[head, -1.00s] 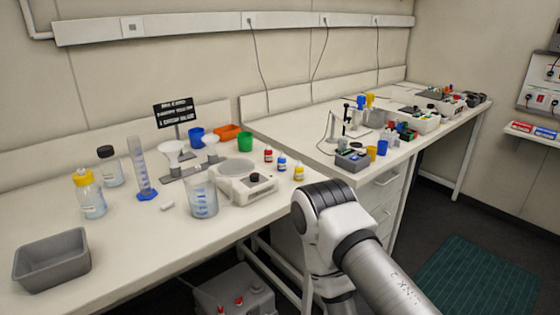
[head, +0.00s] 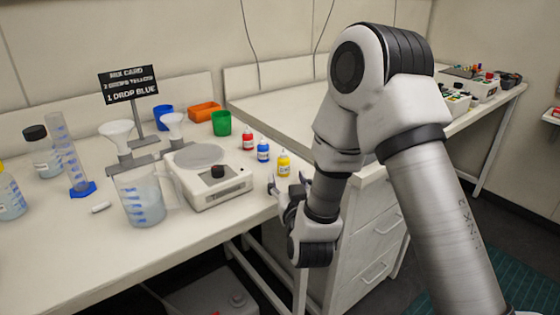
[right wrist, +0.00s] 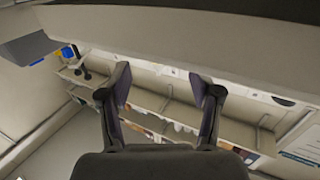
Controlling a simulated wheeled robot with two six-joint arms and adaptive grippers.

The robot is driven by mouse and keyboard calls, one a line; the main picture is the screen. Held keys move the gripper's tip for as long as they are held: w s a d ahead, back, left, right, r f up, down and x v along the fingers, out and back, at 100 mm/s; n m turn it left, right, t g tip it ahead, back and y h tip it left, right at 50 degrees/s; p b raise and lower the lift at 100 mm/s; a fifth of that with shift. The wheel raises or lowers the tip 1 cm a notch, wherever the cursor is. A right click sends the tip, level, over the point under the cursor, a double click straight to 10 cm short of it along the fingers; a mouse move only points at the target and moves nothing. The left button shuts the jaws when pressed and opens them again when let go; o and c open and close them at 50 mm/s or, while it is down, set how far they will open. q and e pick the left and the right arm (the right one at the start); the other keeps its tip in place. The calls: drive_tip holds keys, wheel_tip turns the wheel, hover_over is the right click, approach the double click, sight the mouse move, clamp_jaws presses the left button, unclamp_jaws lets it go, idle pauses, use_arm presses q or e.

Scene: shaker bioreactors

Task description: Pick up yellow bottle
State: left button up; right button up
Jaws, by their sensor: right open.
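My right gripper (head: 287,184) is just below the yellow bottle in the picture, by the bench edge. It is open; I cannot tell whether it touches the bottle. In the right wrist view the two fingers (right wrist: 162,88) are spread with nothing between them, and the bottle does not show. My left gripper is out of view.
A scale (head: 208,180) and a beaker (head: 140,197) stand left of the bottles. A green cup (head: 221,123) and an orange tray (head: 204,111) are behind. A sign (head: 128,85) reads "1 DROP BLUE". A yellow-capped larger bottle (head: 12,198) is at the left edge.

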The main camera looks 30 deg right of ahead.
sight(285, 164)
drive_tip(key=shift+x, duration=1.1)
drive_tip(key=shift+w+d+r+p, duration=0.4)
drive_tip(key=shift+w+r, duration=0.25)
drive_tip(key=shift+r, duration=0.2)
drive_tip(key=x, duration=0.3)
drive_tip(key=shift+w+d+f, duration=0.25)
drive_tip(key=shift+d+f, duration=0.05)
drive_tip(key=shift+f, duration=0.1)
drive_tip(key=shift+w+d+f, duration=0.1)
drive_tip(key=shift+w+d, duration=0.05)
drive_tip(key=shift+w, duration=0.15)
drive_tip(key=shift+s+a, duration=0.2)
drive_tip(key=c, duration=1.1)
